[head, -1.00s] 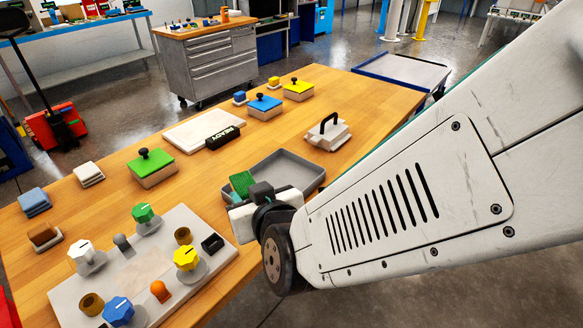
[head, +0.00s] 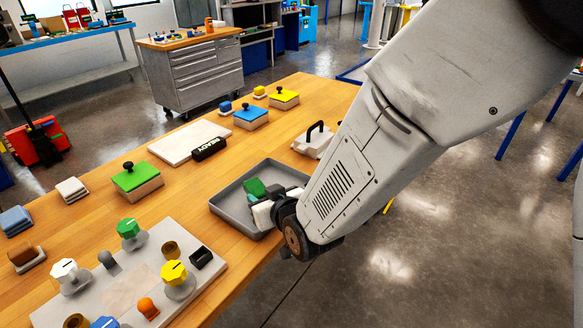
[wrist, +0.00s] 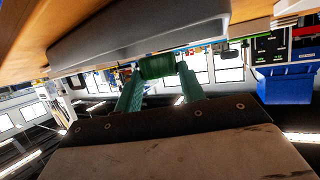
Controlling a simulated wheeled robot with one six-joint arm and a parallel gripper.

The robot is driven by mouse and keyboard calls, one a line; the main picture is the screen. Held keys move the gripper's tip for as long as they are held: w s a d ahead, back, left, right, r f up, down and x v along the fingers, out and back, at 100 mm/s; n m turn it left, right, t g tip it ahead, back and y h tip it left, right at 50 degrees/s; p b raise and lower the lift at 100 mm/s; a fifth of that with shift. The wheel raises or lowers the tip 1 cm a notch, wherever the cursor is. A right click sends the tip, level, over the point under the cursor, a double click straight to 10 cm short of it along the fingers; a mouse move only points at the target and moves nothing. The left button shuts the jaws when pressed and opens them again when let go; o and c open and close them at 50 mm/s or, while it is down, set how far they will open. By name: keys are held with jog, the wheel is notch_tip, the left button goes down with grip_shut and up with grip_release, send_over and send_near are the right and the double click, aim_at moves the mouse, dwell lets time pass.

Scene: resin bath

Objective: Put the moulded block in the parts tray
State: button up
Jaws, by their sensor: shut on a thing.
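The green moulded block (head: 253,187) is held at the end of my arm, over the inside of the grey parts tray (head: 222,211) in the head view. My gripper (head: 264,190) is shut on it. In the wrist view the block (wrist: 157,67) sits between the two green fingers, and the picture is upside down. The tray's grey side (wrist: 130,32) shows close to the block there, with the block near rim level. I cannot tell exactly how high it is above the tray floor. My arm hides the tray's right part.
A panel with coloured knobs (head: 90,290) lies left of the tray. A white fixture with a black handle (head: 315,140) stands behind it. A green-lidded box (head: 136,178), a black READY sign (head: 209,148) and a pale board (head: 180,142) lie beyond.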

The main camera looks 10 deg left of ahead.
jog(key=w, duration=0.3)
jog(key=shift+w+f, duration=0.15)
jog(key=f, duration=0.3)
jog(key=shift+w+f, duration=0.25)
jog(key=shift+f, duration=0.1)
